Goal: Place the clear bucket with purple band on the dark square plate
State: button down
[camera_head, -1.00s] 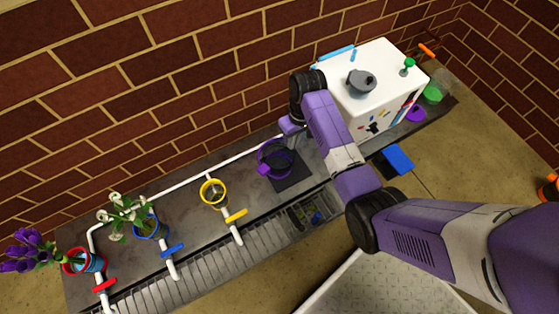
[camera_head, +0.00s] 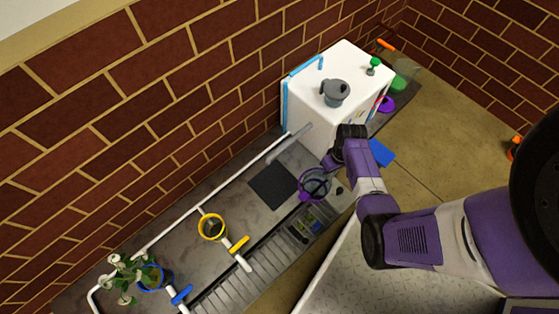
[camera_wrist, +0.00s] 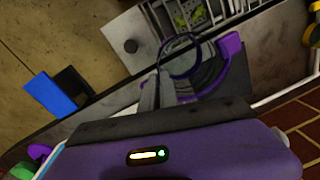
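The clear bucket with purple band (camera_head: 314,184) is right of the dark square plate (camera_head: 272,185) in the head view, near the counter's front edge. I cannot tell whether it is lifted or touches the counter. The plate is bare. My gripper (camera_head: 331,163) is at the bucket's far right rim and appears shut on it. In the wrist view the gripper's grey fingers (camera_wrist: 160,90) meet the side of the bucket (camera_wrist: 180,56), close together at its rim. The purple handle part shows at the bucket's right there.
A white box (camera_head: 322,95) with a grey pitcher (camera_head: 335,93) on top stands behind my gripper. A grey pipe (camera_head: 290,143) sticks out from it over the counter. A yellow-banded bucket (camera_head: 212,228) stands left of the plate. A slotted grate (camera_head: 240,285) runs along the front.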

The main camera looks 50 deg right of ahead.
jog(key=w+a+b, duration=0.2)
jog(key=w+a, duration=0.1)
jog(key=w, duration=0.4)
jog(key=w+a+f+b, duration=0.1)
jog(key=w+a+b, duration=0.1)
jog(key=w, duration=0.6)
jog(key=shift+w+a+f+b, duration=0.2)
jog(key=shift+w+a+b, duration=0.15)
jog(key=shift+b, duration=0.4)
jog(key=shift+f, duration=0.1)
jog(key=c, duration=1.6)
grip_release()
jog(key=shift+s, duration=0.1)
